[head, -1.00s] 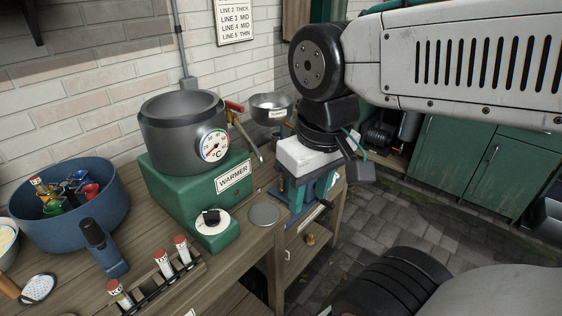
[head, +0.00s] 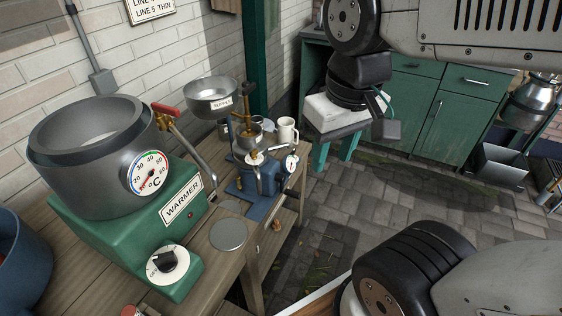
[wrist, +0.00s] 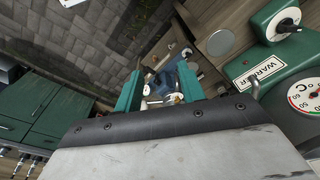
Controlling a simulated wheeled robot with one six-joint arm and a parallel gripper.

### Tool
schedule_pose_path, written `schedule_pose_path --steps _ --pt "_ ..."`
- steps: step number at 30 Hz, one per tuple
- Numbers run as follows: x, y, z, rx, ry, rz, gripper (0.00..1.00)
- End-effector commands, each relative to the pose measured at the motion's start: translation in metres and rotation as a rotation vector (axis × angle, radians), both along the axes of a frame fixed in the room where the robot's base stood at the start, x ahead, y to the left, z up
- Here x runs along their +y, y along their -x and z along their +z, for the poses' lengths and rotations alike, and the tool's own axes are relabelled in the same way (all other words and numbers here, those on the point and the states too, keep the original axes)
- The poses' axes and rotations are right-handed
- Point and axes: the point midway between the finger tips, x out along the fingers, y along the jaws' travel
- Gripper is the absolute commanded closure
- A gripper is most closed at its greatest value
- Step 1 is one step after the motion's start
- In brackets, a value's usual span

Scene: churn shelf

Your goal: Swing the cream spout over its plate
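A bent metal pipe (head: 196,158) runs from the warmer's red-handled tap. My gripper (head: 335,152) is open and empty, right of the machine. In the wrist view, the machine (wrist: 160,82) shows between the teal fingers.
The green warmer (head: 140,235) carries a large grey pot (head: 95,170) with a dial. A white mug (head: 287,130) stands behind the machine. Green cabinets (head: 430,110) stand at the back. The paved floor right of the bench is clear.

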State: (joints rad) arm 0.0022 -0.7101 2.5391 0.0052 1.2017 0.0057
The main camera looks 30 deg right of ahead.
Motion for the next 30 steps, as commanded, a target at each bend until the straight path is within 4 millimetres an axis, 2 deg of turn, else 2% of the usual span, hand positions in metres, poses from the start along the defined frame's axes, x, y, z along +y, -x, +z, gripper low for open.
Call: schedule_pose_path --steps 5,8,14,18,24,30 --pt "0.007 -0.057 -0.010 0.029 -0.029 -0.025 0.60" --pt "0.010 -0.099 -0.024 0.043 -0.050 -0.053 0.60" --pt "0.014 -0.180 -0.071 0.067 -0.083 -0.112 0.60" --pt "0.016 -0.228 -0.116 0.082 -0.100 -0.157 0.60" --pt "0.016 -0.270 -0.169 0.094 -0.112 -0.203 0.60" --pt "0.017 -0.283 -0.193 0.099 -0.116 -0.223 0.60"
